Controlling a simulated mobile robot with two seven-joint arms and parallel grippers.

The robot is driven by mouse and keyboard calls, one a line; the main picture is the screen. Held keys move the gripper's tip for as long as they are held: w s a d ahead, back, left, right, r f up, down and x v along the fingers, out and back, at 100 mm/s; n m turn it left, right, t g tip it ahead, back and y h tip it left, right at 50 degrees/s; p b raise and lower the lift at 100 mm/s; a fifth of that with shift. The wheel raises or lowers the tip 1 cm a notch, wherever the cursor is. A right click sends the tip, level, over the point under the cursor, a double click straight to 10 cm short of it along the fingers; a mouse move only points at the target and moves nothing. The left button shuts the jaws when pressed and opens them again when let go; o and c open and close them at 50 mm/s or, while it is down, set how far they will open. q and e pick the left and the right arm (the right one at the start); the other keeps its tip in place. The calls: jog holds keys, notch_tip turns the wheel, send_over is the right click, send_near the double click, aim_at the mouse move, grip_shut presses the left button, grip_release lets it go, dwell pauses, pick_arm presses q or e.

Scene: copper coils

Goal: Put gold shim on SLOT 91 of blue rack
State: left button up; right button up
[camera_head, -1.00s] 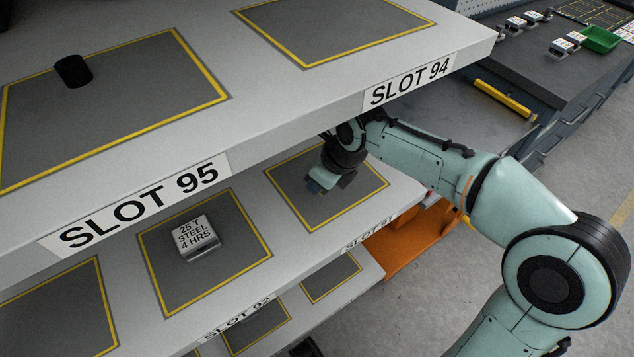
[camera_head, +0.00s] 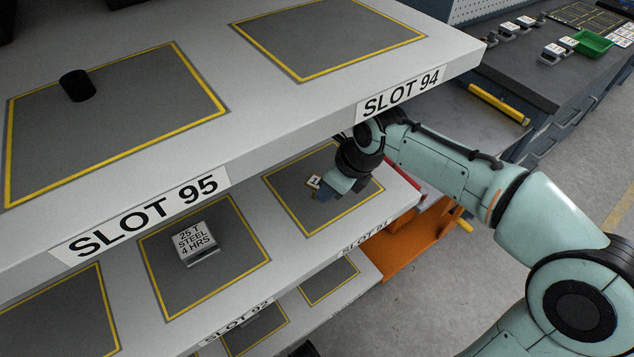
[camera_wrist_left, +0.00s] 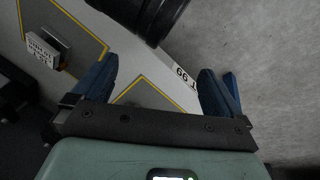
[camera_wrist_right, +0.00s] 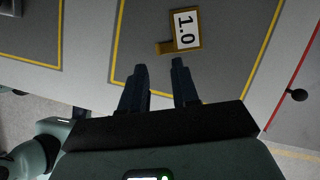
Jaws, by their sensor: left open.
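The gold shim (camera_head: 314,181), with a white label reading 1.0, lies on the grey yellow-bordered mat of SLOT 91 (camera_head: 285,190), on the shelf below the top one. In the right wrist view the shim (camera_wrist_right: 186,28) lies flat inside the border, its small tab (camera_wrist_right: 165,47) toward my fingers. My right gripper (camera_wrist_right: 160,72) is partly open and empty, with the shim beyond its fingertips. In the head view my right gripper (camera_head: 325,194) is just beside the shim.
A steel block (camera_head: 196,242) labelled 25 T STEEL 4 HRS sits on the neighbouring SLOT 92 mat. The top shelf (camera_head: 255,130) overhangs, with a black cylinder (camera_head: 77,85) on it. A workbench with a green bin (camera_head: 593,43) stands at the back right.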

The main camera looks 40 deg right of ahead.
pick_arm(q)
jog(key=shift+s+d+r+g+p, duration=0.15)
jog(key=shift+s+d+r+p, duration=0.1)
jog(key=shift+s, duration=0.2)
jog(key=shift+s+d+r+g+p, duration=0.15)
jog(key=shift+s+r+p, duration=0.05)
jog(key=shift+s, duration=0.2)
pick_arm(e)
jog(key=s+d, duration=0.1)
jog(key=s, duration=0.2)
jog(key=s+d, duration=0.1)
jog(key=s, duration=0.5)
jog(key=shift+s+d+f, duration=0.1)
jog(key=shift+d, duration=0.3)
